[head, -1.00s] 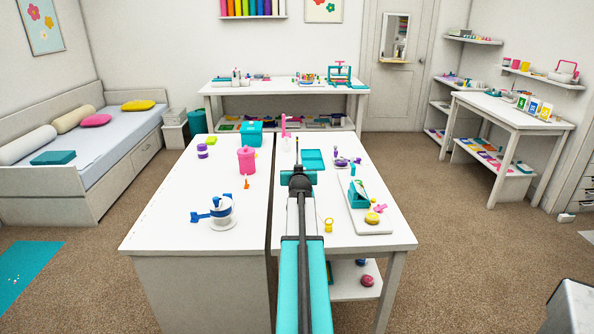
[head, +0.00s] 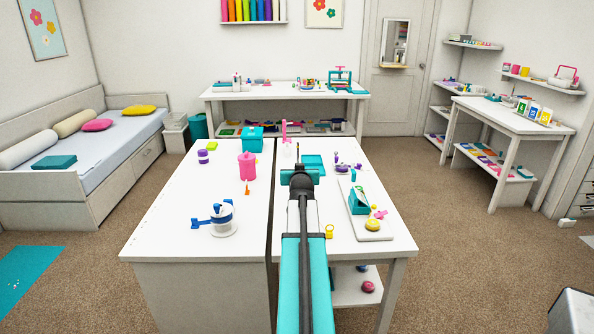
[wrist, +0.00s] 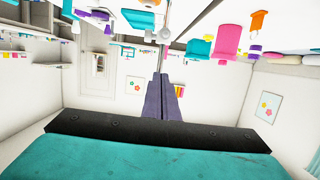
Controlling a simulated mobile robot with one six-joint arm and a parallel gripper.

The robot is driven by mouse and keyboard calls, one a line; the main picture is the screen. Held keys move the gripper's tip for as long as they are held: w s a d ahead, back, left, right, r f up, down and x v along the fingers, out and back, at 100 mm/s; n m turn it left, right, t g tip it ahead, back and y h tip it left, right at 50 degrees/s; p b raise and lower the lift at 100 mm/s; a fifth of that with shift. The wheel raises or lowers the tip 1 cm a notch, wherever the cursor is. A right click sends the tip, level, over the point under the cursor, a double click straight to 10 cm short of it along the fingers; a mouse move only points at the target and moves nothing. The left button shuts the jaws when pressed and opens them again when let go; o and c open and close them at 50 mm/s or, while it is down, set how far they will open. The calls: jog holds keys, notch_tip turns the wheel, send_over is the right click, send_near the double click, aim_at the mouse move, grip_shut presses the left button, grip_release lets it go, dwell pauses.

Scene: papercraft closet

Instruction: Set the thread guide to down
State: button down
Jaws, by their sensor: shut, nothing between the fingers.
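I cannot tell for sure which part is the thread guide. A pink upright piece on a pale base (head: 284,132) stands at the far middle of the white table, just beyond my arm's end. A white round device with a blue lever (head: 222,214) stands at the table's near left. My gripper (head: 297,152) points away over the table's middle; its fingers are mostly hidden behind my wrist in the head view. In the wrist view, which is upside down, my gripper (wrist: 162,77) has its two grey-purple fingers together with nothing between them.
A pink canister (head: 247,166) and a teal box (head: 252,139) stand left of my arm. A teal tray (head: 314,161) lies beyond it to the right. A white board (head: 372,229) with a teal holder (head: 358,201) is at right.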

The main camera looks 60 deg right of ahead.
jog(key=v, duration=0.6)
jog(key=shift+b, duration=0.45)
